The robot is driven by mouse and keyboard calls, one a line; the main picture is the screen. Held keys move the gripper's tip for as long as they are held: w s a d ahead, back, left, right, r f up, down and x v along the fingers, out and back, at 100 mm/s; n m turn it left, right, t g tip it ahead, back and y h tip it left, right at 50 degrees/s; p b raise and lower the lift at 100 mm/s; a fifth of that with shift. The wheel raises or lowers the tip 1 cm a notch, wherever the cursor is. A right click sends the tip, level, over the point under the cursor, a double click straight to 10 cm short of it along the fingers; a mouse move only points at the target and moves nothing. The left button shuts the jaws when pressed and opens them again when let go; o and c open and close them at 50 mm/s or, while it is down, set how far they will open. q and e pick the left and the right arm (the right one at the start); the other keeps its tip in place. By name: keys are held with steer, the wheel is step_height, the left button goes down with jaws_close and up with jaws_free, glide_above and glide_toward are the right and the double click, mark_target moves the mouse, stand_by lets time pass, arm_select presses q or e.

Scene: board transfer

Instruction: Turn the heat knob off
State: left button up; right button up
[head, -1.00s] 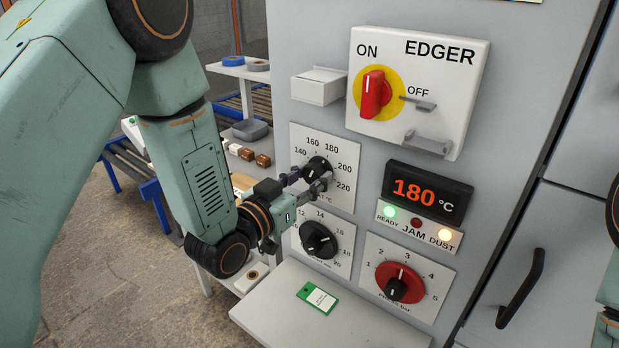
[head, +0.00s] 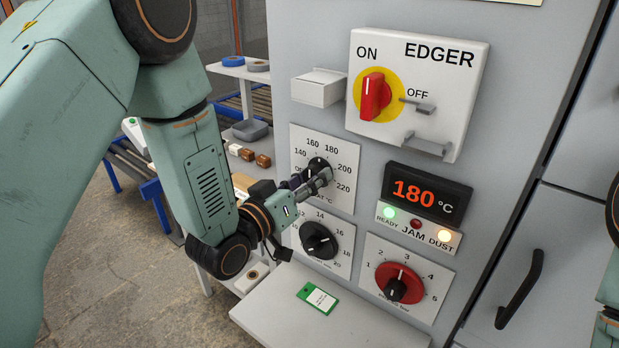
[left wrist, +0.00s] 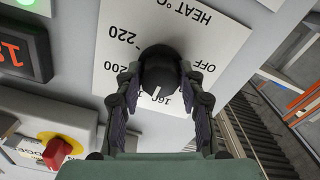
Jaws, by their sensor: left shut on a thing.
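The heat knob (head: 318,165) is black, on a white dial plate (head: 347,157) marked OFF and 140 to 220. My left gripper (head: 326,177) is at this knob and partly covers it in the head view. In the left wrist view the heat knob (left wrist: 160,68) sits between the two fingers of my left gripper (left wrist: 160,82), shut on its sides. My right gripper is not in view.
The display (head: 427,193) reads 180 °C above indicator lamps. A black knob (head: 319,240) and a red-based knob (head: 398,284) sit below. The EDGER switch (head: 375,96) points to ON. A shelf (head: 325,325) with a green tag (head: 318,298) juts out underneath.

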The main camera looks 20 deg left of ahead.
arm_select(q)
steer(key=n+p, duration=0.3)
steer(key=n, duration=1.9)
steer(key=shift+r, duration=0.1)
steer(key=shift+n, duration=0.4)
steer(key=o, duration=1.2)
steer(key=shift+s, duration=0.15)
steer(key=v, duration=1.1)
steer(key=shift+s+a+r, duration=0.1)
steer(key=shift+s+a, duration=0.05)
steer(key=shift+s, duration=0.25)
